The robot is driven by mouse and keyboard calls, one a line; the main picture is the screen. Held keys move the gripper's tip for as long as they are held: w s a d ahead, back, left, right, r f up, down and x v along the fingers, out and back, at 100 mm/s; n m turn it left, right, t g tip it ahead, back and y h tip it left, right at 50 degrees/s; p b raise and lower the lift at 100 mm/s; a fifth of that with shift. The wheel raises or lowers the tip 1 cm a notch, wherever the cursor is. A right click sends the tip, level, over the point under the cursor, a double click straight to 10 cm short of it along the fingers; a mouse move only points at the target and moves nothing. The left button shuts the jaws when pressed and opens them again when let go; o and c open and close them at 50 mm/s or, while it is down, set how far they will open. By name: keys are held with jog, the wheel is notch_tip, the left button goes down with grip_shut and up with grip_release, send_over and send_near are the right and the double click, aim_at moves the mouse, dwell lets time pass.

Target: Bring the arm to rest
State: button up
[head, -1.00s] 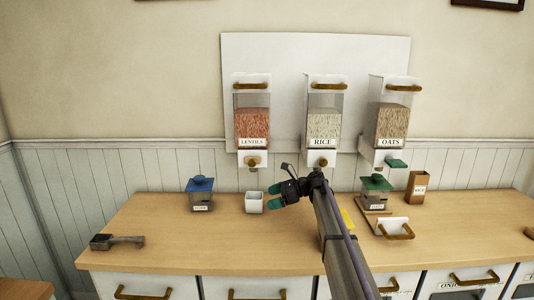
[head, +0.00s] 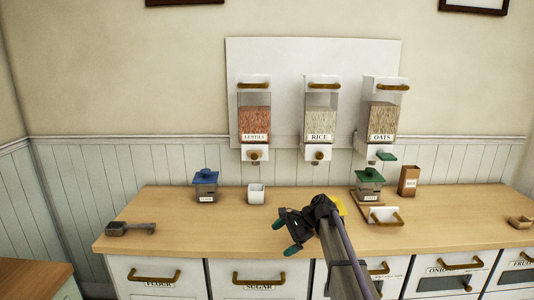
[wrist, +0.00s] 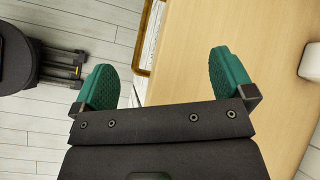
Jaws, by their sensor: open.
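My gripper (head: 286,236) is above the front part of the wooden counter (head: 240,228), in front of the white cup. In the wrist view my gripper (wrist: 165,80) shows two green fingertips spread wide apart with nothing between them. The counter's front edge and a brass drawer handle (wrist: 145,40) show beyond the fingers. My arm comes in from the bottom of the head view and hides part of the counter and drawers.
A white cup (head: 256,194), a blue-lidded jar (head: 206,186) and a green-lidded jar (head: 369,185) stand on the counter. A dark scoop (head: 130,229) lies at left. Lentils (head: 254,125), rice (head: 320,125) and oats (head: 382,122) dispensers hang behind.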

jog(key=s+d+f+n+h, duration=0.1)
jog(key=s+d+n+h, duration=0.2)
jog(key=s, duration=0.7)
jog(key=s+d+f+n+h, duration=0.1)
jog(key=s+d+n+h, duration=0.2)
jog(key=s, duration=0.7)
jog(key=s+d+f+n+h, duration=0.2)
jog(key=s+d+n, duration=0.3)
jog(key=s, duration=0.5)
jog(key=shift+s+d+n+h+p, duration=0.2)
jog(key=shift+s+n+h+p, duration=0.25)
jog(key=shift+n, duration=0.15)
